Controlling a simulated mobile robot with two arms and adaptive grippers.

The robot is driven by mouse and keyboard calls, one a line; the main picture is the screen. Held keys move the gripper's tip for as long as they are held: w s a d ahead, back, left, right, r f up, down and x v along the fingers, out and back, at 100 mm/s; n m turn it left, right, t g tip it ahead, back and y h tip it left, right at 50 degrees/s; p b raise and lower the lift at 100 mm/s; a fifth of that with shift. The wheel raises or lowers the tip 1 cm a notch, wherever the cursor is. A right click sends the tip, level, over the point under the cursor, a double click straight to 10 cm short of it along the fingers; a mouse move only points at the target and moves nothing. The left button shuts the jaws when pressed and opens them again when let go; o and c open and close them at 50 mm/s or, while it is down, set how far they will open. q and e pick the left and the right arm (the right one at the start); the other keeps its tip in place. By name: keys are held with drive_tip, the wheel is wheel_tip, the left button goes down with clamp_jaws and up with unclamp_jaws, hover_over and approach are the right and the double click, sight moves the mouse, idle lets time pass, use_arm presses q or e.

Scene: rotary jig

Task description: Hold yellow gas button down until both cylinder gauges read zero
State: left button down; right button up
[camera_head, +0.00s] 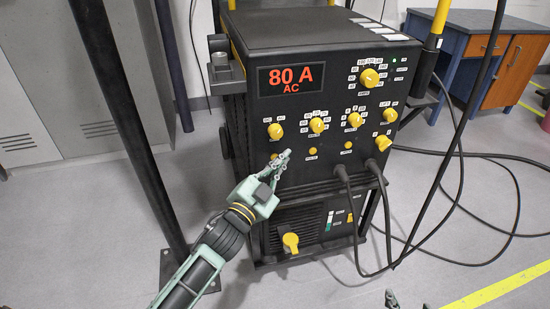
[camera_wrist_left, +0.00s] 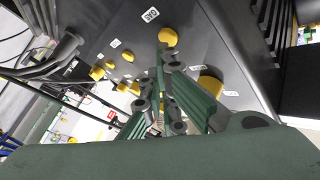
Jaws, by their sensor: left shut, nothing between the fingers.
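The black welding machine (camera_head: 325,105) shows "80 A AC" on its display. A small yellow button (camera_head: 274,156) sits low at the left of its front panel, and I take it to be the gas button. It shows in the left wrist view as a yellow button (camera_wrist_left: 168,37) beside a small, apparently "GAS" label. My left gripper (camera_head: 284,155) is shut and empty, its tips right at this button. I cannot tell whether they touch it or whether it is pressed. No cylinder gauges are in view. Grey tips at the bottom edge look like my right gripper (camera_head: 408,302), mostly cut off.
Yellow knobs (camera_head: 318,125) and other small yellow buttons (camera_head: 313,152) are close by on the panel. Two black cables (camera_head: 370,185) leave its lower right and loop over the floor. A dark post (camera_head: 130,120) stands at the left. A blue workbench (camera_head: 470,62) is behind right.

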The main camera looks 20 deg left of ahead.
use_arm(q)
drive_tip(key=shift+w+a, duration=0.2)
drive_tip(key=shift+w, duration=0.1)
use_arm(e)
drive_tip(key=shift+s+d+f+g, duration=0.1)
drive_tip(key=shift+s+f+g, duration=0.2)
drive_tip(key=shift+s+f, duration=0.15)
use_arm(q)
drive_tip(key=shift+s, duration=0.1)
idle(3.4)
drive_tip(key=shift+s+d+p, duration=0.4)
drive_tip(key=shift+s+d, duration=0.05)
drive_tip(key=shift+s, duration=0.1)
use_arm(e)
drive_tip(key=s+f, duration=0.1)
drive_tip(key=s+d+f+g, duration=0.1)
drive_tip(key=shift+s+g, duration=0.3)
drive_tip(key=shift+s, duration=0.05)
use_arm(q)
drive_tip(key=shift+s+d, duration=0.1)
use_arm(e)
drive_tip(key=shift+r, duration=0.1)
